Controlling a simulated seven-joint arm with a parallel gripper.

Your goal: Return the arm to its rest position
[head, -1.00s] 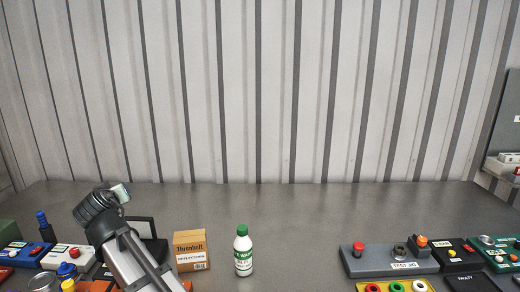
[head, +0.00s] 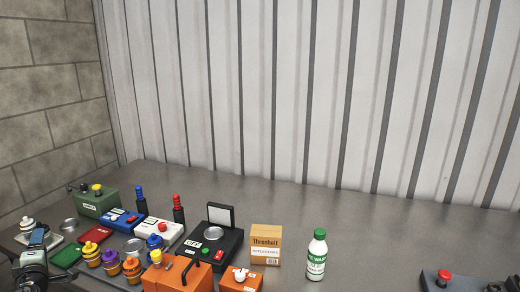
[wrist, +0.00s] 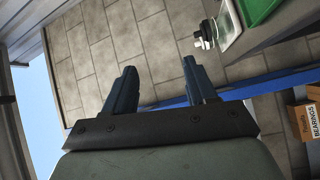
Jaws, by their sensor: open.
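My gripper (wrist: 160,82) shows in the wrist view with its two dark blue fingers spread apart and nothing between them. In the head view, part of my arm's end (head: 34,262) is at the lower left corner, left of the table's crowded area and near a white knob on a pale plate (head: 38,233). The rest of my arm is cut off by the picture's edge.
The table (head: 380,225) holds several coloured control boxes, jars and an open black case (head: 212,245) at left. A cardboard box (head: 266,246) and a green-capped white bottle (head: 316,256) stand further right. A block wall (head: 50,110) rises at left.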

